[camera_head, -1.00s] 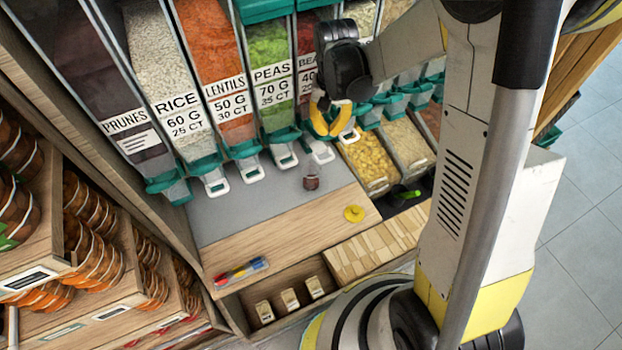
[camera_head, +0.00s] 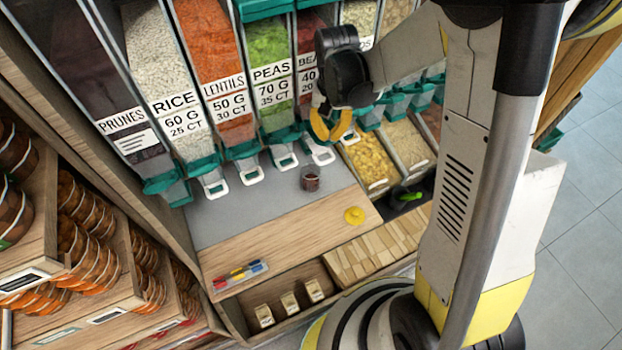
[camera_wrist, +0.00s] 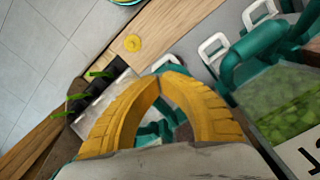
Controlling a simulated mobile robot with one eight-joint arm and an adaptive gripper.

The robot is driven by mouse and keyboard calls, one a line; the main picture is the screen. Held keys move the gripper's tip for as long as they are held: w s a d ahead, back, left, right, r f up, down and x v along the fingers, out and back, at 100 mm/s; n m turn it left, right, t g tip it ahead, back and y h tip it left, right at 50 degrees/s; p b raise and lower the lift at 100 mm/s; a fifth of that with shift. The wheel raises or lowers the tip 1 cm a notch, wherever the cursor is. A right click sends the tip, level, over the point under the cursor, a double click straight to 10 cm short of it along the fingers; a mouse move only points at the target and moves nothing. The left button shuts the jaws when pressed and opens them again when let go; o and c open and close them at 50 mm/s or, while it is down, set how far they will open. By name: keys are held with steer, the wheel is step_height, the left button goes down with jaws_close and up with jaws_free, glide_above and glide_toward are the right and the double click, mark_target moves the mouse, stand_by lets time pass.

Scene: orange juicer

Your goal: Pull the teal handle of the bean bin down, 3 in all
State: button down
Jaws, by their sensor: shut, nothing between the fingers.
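The bean bin (camera_head: 307,78) stands right of the peas bin, its label partly covered by my arm. Below it, a white loop (camera_head: 322,156) shows at its outlet. Its teal handle is mostly hidden by my gripper in the head view. My gripper (camera_head: 331,139) is shut and empty, in front of the lower end of this bin. In the wrist view the yellow fingers (camera_wrist: 167,75) meet at their tips, with teal parts partly visible behind them. I cannot tell whether they touch the handle. A small glass (camera_head: 310,176) with dark brown contents stands below the outlet.
The peas bin (camera_head: 270,75) with its teal handle (camera_wrist: 240,58) is close beside my gripper. Bins of yellow pieces (camera_head: 370,160) lie to the right. A yellow disc (camera_head: 354,215) and a tray of coloured markers (camera_head: 240,273) lie on the wooden counter edge (camera_head: 290,225).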

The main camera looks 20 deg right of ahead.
steer(key=shift+r, duration=0.1)
step_height(320, 180, up, 8)
steer(key=w+p, duration=0.1)
steer(key=p, duration=0.4)
steer(key=shift+w+a, duration=0.15)
stand_by(0.5)
steer(key=shift+f+b, duration=1.1)
steer(key=shift+f, duration=0.25)
steer(key=shift+f, duration=0.1)
steer(key=shift+s+f+b, duration=0.2)
steer(key=shift+f+b, duration=0.6)
steer(key=shift+f, duration=0.1)
steer(key=shift+s+f+b, duration=0.2)
steer(key=shift+f+b, duration=0.6)
steer(key=shift+f, duration=0.1)
steer(key=shift+s+f+b, duration=0.2)
steer(key=shift+f+b, duration=0.6)
steer(key=shift+f, duration=0.1)
step_height(320, 180, up, 8)
steer(key=w+p, duration=0.1)
steer(key=p, duration=0.4)
steer(key=shift+w+r, duration=0.15)
